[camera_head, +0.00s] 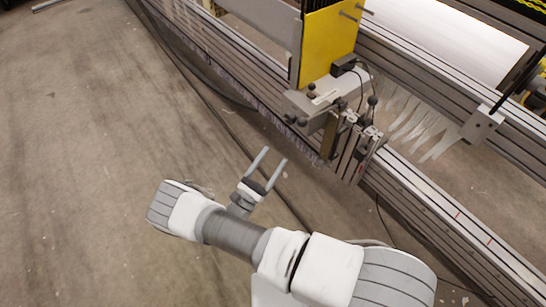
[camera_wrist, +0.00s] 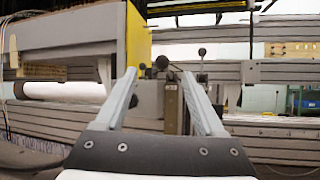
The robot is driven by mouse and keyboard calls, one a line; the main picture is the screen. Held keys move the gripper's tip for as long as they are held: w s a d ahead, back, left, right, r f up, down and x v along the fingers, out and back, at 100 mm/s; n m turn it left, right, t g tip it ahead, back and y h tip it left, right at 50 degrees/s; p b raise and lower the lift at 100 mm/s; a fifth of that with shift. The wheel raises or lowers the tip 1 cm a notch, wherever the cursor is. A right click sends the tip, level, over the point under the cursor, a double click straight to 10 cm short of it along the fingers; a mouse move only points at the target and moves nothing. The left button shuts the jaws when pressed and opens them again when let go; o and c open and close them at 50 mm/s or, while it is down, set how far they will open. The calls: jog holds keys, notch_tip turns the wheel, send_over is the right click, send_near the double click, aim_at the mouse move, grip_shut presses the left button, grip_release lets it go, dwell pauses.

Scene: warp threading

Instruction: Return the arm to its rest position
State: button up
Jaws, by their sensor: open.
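My gripper (camera_head: 271,161) is in the middle of the head view, at the end of my bent white and grey arm. Its two grey fingers are apart, with nothing between them. It is over the bare floor, to the left of the machine's rail and clamp block. In the wrist view my gripper (camera_wrist: 162,78) shows both fingers spread, pointing toward the machine. The yellow plate (camera_head: 327,42) and the grey head with black knobs (camera_head: 325,97) of the machine lie beyond the fingertips. The yellow plate also shows in the wrist view (camera_wrist: 138,42).
A long metal rail (camera_head: 440,205) runs diagonally along the right side. White threads (camera_head: 415,118) hang in a fan near a white roll (camera_head: 450,35). A dark cable (camera_head: 215,110) lies on the floor along the machine. The concrete floor (camera_head: 80,150) on the left is clear.

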jog(key=shift+r, duration=0.1)
jog(key=s+d+r+m+g+y, duration=0.2)
jog(key=d+r+m+g, duration=0.4)
jog(key=r+m+g, duration=0.35)
jog(key=s+d+r+m+g+y, duration=0.1)
jog(key=s+d+r+m+g, duration=0.1)
jog(key=d+r+m+g, duration=0.5)
jog(key=s+r+m+t+y, duration=0.2)
jog(key=s+r+m+y, duration=0.4)
jog(key=r, duration=0.4)
jog(key=s+r+m+t+y, duration=0.2)
jog(key=s+r+m+y, duration=0.2)
jog(key=s+r+y, duration=0.45)
notch_tip(320, 180, up, 25)
jog(key=a+h+p, duration=0.1)
jog(key=h+p, duration=0.1)
jog(key=p, duration=2.1)
jog(key=shift+s, duration=0.2)
